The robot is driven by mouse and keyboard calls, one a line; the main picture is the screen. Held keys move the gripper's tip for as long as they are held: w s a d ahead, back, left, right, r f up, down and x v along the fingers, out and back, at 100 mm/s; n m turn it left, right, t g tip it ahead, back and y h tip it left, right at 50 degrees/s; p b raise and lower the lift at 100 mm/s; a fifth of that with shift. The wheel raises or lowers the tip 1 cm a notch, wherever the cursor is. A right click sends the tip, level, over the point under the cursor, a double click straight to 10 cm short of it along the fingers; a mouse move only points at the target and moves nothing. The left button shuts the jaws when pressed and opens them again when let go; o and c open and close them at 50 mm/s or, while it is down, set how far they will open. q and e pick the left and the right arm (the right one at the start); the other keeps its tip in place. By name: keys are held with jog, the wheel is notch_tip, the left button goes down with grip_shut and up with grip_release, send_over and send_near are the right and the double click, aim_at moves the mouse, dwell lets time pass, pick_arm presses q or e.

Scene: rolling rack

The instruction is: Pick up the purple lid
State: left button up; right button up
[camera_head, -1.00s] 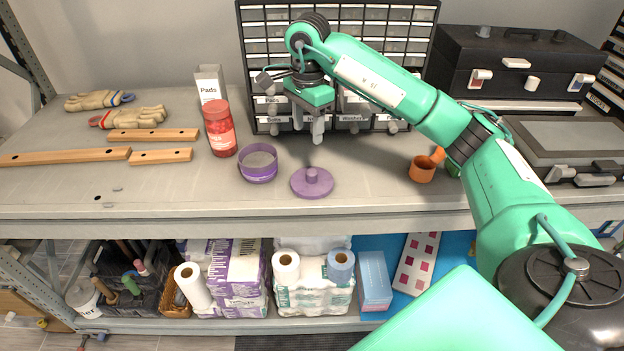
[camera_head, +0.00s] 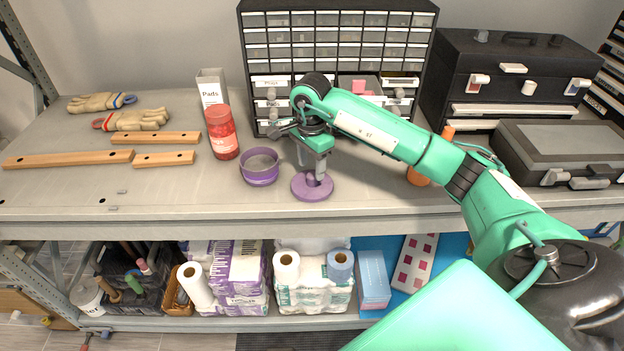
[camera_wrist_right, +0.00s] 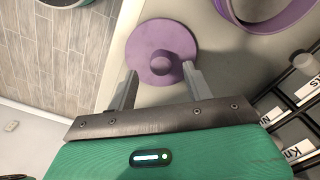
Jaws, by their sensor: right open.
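The purple lid (camera_head: 313,188) is a flat round disc with a knob on top. It lies on the workbench near its front edge, just right of the open purple container (camera_head: 260,166). My right gripper (camera_head: 314,172) is directly above the lid with its fingers pointing down. In the right wrist view the lid (camera_wrist_right: 162,35) shows ahead of my open right gripper (camera_wrist_right: 160,82), with the knob (camera_wrist_right: 161,62) between the fingertips. I cannot tell whether the fingers touch it. My left gripper is not in view.
A red jar (camera_head: 222,133) stands behind the purple container. A drawer cabinet (camera_head: 330,60) stands behind my right gripper, and an orange object (camera_head: 418,177) sits to the right, partly behind my arm. Wooden strips (camera_head: 70,160) lie at the left. The bench front edge (camera_head: 200,222) is close.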

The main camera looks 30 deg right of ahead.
aim_at(312, 175)
jog(key=shift+d+f+p, duration=0.2)
jog(key=shift+f+p, duration=0.4)
jog(key=shift+f, duration=1.15)
jog(key=shift+c, duration=0.3)
jog(key=c, duration=1)
jog(key=shift+r, duration=0.15)
